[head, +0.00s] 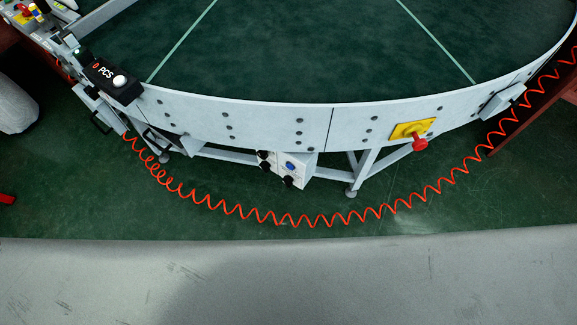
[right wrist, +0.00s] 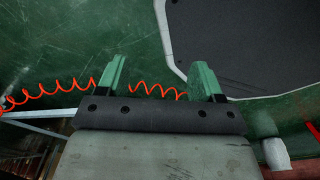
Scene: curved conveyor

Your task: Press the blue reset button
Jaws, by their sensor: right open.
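The blue button (head: 290,165) is on a small white control box (head: 305,172) under the conveyor's curved side wall, near the middle of the head view. Black knobs sit around it on the same box. My right gripper (right wrist: 162,80) shows in the right wrist view with two green fingers apart and nothing between them. A stretch of orange coiled cable shows behind the fingers. The blue button cannot be made out in the right wrist view. Neither gripper shows in the head view.
The curved conveyor (head: 232,118) spans the top of the head view. A red emergency knob (head: 420,144) sits on a yellow plate at right. A black PCS box (head: 112,82) with a white button is at left. An orange coiled cable (head: 290,220) hangs below the control box.

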